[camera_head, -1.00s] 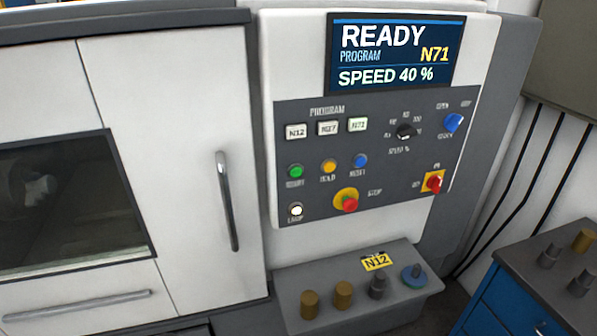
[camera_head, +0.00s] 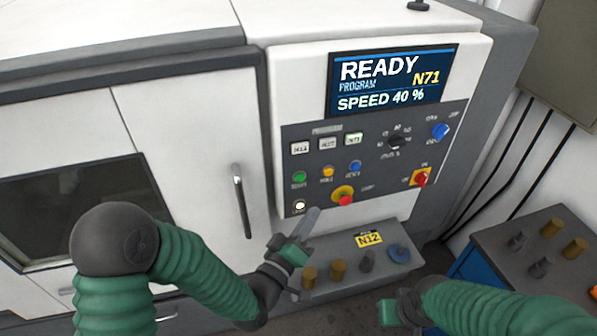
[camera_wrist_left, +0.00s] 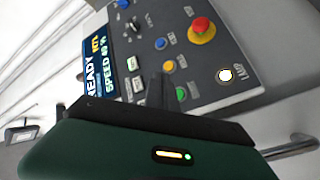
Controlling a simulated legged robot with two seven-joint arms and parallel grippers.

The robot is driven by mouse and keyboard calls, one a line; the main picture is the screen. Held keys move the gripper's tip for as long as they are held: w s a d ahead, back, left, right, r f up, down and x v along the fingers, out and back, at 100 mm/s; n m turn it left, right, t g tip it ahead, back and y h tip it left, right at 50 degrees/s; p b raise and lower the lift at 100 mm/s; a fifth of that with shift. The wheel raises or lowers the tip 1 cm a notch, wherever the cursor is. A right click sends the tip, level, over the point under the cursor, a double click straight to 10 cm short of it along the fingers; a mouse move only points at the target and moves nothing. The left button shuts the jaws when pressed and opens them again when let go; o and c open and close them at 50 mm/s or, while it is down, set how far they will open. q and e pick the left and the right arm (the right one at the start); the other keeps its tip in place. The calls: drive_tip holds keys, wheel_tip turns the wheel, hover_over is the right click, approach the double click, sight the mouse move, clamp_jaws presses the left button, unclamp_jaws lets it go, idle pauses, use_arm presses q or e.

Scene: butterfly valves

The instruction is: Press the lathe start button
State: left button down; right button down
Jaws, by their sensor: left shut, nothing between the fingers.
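The green start button (camera_head: 299,178) is at the left of the lathe's control panel (camera_head: 375,185), under the program keys. In the left wrist view the green button (camera_wrist_left: 181,93) is partly hidden beside the dark fingers. My left gripper (camera_head: 311,214) is shut and empty. Its tip is in front of the panel's lower edge, below and slightly right of the start button, apart from it in the picture. My right gripper (camera_head: 392,310) shows low in the head view; its fingers are not clear.
The yellow hold button (camera_head: 328,171), blue reset button (camera_head: 355,166), lit white lamp button (camera_head: 299,206) and red stop button (camera_head: 345,200) are close by. The screen (camera_head: 391,82) reads READY, N71, SPEED 40 %. A door handle (camera_head: 241,201) stands left; a shelf with pegs is below.

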sight(300, 177)
use_arm(q)
drive_tip(key=shift+d, duration=0.15)
use_arm(e)
drive_tip(key=shift+d, duration=0.15)
use_arm(q)
drive_tip(key=w+a, duration=0.2)
drive_tip(key=w, duration=0.6)
drive_tip(key=shift+w+a, duration=0.2)
drive_tip(key=shift+a, duration=0.1)
use_arm(e)
drive_tip(key=shift+d, duration=0.1)
idle(1.5)
use_arm(q)
drive_tip(key=shift+w+a, duration=0.15)
drive_tip(key=shift+w, duration=0.2)
